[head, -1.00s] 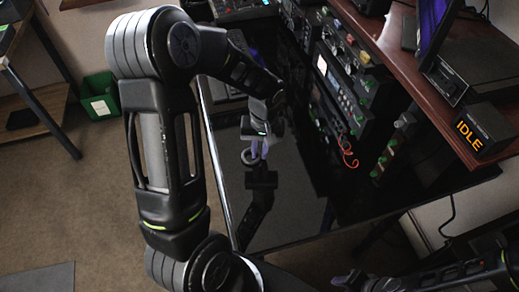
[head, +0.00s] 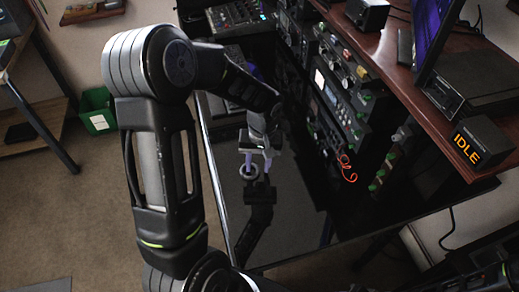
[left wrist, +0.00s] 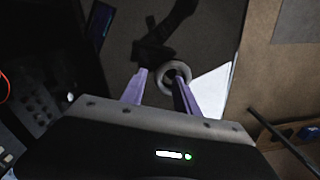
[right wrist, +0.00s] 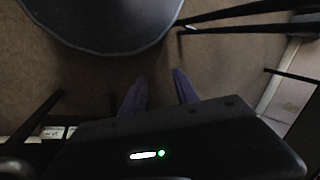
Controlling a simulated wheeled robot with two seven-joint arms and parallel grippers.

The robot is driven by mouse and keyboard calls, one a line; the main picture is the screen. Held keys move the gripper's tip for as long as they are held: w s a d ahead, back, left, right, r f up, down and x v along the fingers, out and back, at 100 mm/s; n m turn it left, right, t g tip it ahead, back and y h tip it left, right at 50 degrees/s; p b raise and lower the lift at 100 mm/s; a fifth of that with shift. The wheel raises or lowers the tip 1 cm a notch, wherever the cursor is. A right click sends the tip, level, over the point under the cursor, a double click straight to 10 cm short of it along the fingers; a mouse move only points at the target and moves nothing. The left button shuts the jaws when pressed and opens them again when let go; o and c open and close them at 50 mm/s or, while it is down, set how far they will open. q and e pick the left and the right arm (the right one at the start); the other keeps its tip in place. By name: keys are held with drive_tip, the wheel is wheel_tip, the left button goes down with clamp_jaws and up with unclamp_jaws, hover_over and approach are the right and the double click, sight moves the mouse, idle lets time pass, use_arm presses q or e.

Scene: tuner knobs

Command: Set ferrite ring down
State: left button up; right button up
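The ferrite ring (head: 250,174) is a small grey ring at the dark glossy desk's (head: 285,225) left part. It also shows in the left wrist view (left wrist: 174,64). My left gripper (head: 257,164) is open just above it, its purple fingers apart. In the left wrist view, one fingertip overlaps the ring and the other is clear to its left. The ring looks to lie flat on the desk, but the exact contact is hard to see. My right gripper (right wrist: 157,85) is open and empty, over the floor away from the desk.
A radio rack (head: 340,100) with knobs and a red cable (head: 347,168) stand right of the ring. An IDLE display box (head: 481,143) sits on the raised shelf. A mixer (head: 240,18) is at the back. The desk's front part is clear.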

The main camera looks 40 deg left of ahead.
use_arm(q)
wheel_tip(320, 180, up, 12)
drive_tip(key=shift+w+d+f+b, duration=0.25)
drive_tip(key=shift+d+b, duration=0.05)
drive_tip(key=shift+d, duration=0.1)
use_arm(e)
drive_tip(key=shift+f, duration=0.4)
use_arm(q)
drive_tip(key=shift+o, duration=0.2)
